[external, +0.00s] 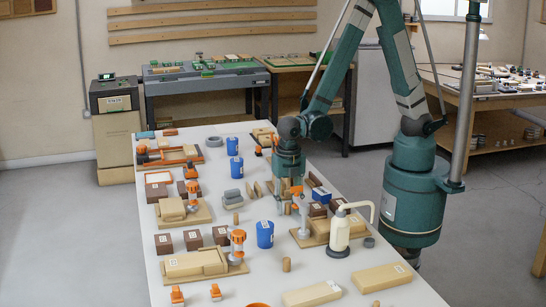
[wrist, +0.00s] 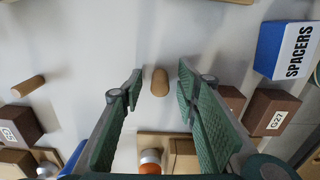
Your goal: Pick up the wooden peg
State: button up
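A wooden peg (wrist: 160,82) shows in the wrist view on the pale bench top, just beyond the gap between my fingertips. It is a short tan cylinder with a rounded end. My gripper (wrist: 158,88) is open, with one green padded finger on each side of the peg. Neither finger appears to touch it, and the height gap is hard to judge. In the external view my gripper (external: 287,194) points down over the middle of the bench, and its fingers largely hide this spot. A second wooden peg (wrist: 28,86) lies at the left of the wrist view.
A blue SPACERS bin (wrist: 288,48) and a brown G27 block (wrist: 270,112) are right of my fingers. An orange-and-silver clamp (wrist: 150,162) stands below them in the wrist view. A blue cup (external: 265,234), another peg (external: 286,264) and a pump bottle (external: 339,236) stand nearer the camera.

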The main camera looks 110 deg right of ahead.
aim_at(288, 203)
jog(key=shift+c, duration=0.4)
jog(key=c, duration=0.7)
jog(key=shift+r, duration=0.2)
jog(key=shift+r+p, duration=1)
jog(key=shift+r, duration=3.85)
